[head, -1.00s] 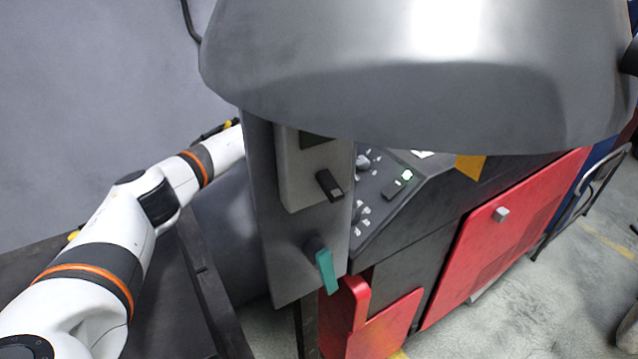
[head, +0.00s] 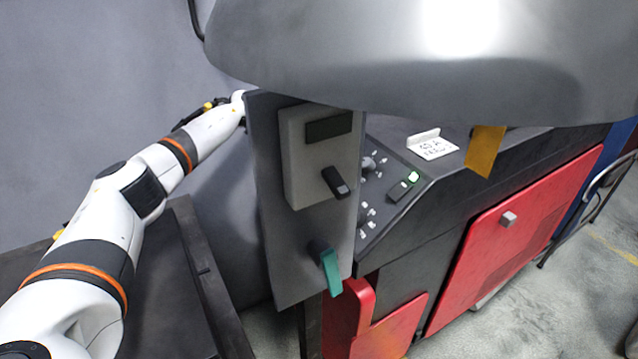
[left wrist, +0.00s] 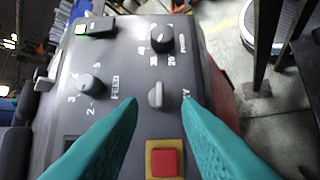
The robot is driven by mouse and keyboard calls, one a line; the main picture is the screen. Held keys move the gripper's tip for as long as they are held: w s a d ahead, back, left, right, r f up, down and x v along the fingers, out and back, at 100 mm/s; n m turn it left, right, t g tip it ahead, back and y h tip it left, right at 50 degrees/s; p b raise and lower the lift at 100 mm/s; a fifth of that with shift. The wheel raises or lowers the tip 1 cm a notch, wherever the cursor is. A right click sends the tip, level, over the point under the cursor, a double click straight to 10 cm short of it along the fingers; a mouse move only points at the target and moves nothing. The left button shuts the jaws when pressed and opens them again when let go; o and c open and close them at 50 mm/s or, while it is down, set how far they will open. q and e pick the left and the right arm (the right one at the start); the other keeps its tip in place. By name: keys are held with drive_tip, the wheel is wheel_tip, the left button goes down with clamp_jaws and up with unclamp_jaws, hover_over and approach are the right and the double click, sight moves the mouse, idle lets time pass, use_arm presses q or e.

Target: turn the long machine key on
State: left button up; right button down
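In the left wrist view, a small grey key (left wrist: 158,95) stands on the dark control panel, beside lettering ending in "EY". Its grip runs up and down the picture. My left gripper (left wrist: 161,102) is open, with its teal fingertips on either side of the key in the picture and a gap at each side; I cannot tell how far above the panel they are. In the head view my left arm (head: 150,190) reaches behind a grey plate, which hides the gripper and key. The control panel (head: 398,212) shows partly beyond it. My right gripper is out of view.
A red button (left wrist: 165,163) lies below the key, a feed knob (left wrist: 90,85) left, a black knob (left wrist: 162,39) above. The grey plate (head: 285,262) carries a black lever (head: 336,182) and teal lever (head: 331,272). A silver hood (head: 440,75) hangs overhead.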

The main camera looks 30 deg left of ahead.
use_arm(q)
drive_tip(key=shift+b+v, duration=0.35)
drive_tip(key=shift+v, duration=2.3)
